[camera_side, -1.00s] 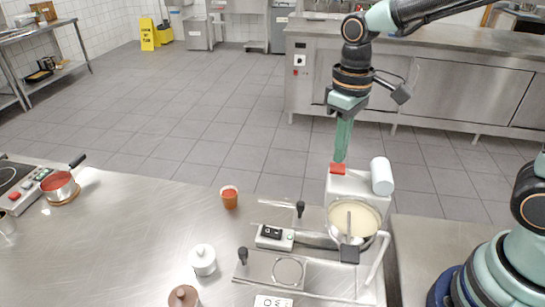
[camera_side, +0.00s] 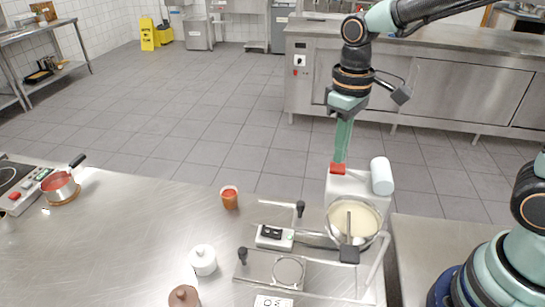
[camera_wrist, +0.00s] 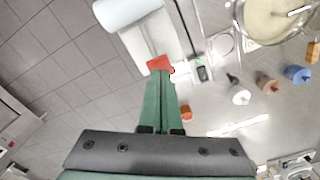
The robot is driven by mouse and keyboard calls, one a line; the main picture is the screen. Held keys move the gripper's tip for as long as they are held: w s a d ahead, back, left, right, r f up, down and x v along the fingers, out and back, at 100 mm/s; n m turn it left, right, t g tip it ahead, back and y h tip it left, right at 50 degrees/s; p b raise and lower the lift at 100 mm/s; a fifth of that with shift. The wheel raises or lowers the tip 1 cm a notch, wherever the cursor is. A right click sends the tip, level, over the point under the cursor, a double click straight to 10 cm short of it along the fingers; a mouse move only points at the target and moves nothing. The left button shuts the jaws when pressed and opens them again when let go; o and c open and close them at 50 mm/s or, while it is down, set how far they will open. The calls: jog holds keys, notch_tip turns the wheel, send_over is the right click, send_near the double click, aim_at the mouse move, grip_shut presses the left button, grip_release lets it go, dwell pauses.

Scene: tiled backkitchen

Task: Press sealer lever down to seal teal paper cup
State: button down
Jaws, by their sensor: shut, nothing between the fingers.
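My gripper (camera_side: 338,162) points down with its green fingers together, at the back corner of a white box-shaped body (camera_side: 350,185). A red piece (camera_side: 337,168) shows right at the fingertips; it is also at the finger ends in the wrist view (camera_wrist: 160,63). I cannot tell if they touch. A white roll (camera_side: 382,176) sits beside the body. In front are a small control box (camera_side: 272,237) and a metal plate with a ring (camera_side: 289,271), flanked by black knobs. A pale curved bar (camera_side: 377,262) runs down the right side. I cannot identify a teal paper cup.
A steel bowl of cream-coloured contents (camera_side: 355,218) stands before the body. An orange-red cup (camera_side: 229,198), white jar (camera_side: 203,260), brown jar (camera_side: 184,297) and red-filled pot (camera_side: 59,186) stand on the steel counter. The left middle of the counter is clear.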

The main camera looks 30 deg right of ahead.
aim_at(339, 167)
jog(key=shift+f, duration=0.25)
jog(key=shift+f, duration=0.35)
jog(key=shift+f, duration=0.35)
jog(key=shift+s+f, duration=0.1)
jog(key=shift+f, duration=0.45)
jog(key=shift+r, duration=2.55)
